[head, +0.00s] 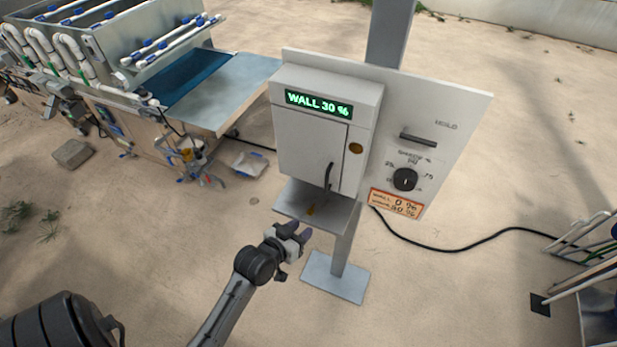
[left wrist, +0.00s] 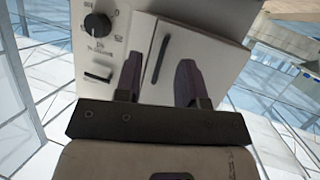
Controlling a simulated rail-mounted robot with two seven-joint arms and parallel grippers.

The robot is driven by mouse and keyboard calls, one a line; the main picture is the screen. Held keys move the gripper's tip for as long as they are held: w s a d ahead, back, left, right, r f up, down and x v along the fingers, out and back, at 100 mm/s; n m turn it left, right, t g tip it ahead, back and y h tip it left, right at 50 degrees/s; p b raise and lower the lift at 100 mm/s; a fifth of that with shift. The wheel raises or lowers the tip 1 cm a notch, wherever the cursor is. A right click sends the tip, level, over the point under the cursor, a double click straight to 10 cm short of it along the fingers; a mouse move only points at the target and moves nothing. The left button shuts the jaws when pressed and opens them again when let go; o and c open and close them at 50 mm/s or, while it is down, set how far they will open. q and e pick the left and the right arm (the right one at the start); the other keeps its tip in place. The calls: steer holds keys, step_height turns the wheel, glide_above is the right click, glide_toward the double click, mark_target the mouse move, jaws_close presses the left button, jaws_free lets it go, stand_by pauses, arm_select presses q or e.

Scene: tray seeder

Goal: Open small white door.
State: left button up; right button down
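The small white door (head: 308,150) is on the front of a white box mounted on a grey post, and it looks closed. Its dark vertical handle (head: 328,176) is at the lower right of the door. In the left wrist view the door (left wrist: 205,45) and handle (left wrist: 161,58) show beyond the fingers. My left gripper (head: 298,232) is below and in front of the box, apart from the handle. Its two dark fingers (left wrist: 158,72) are spread with nothing between them. My right gripper is not in view.
A small shelf (head: 298,205) juts out under the door, between my gripper and the box. A panel (head: 450,110) with a slot and a black knob (head: 405,180) is to the right. A cable (head: 460,248) lies on the sand. A seeder machine stands left.

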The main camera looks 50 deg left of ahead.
mark_target(326, 182)
arm_select(q)
step_height(326, 182, up, 5)
steer(key=w+a+t+y, duration=0.1)
steer(key=t+y, duration=0.1)
steer(key=t, duration=0.2)
steer(key=w+a, duration=0.1)
steer(key=w, duration=0.3)
steer(key=w+a, duration=0.1)
steer(key=w, duration=0.4)
steer(key=w+a+p, duration=0.1)
steer(key=w, duration=0.3)
steer(key=shift+w, duration=0.2)
jaws_close()
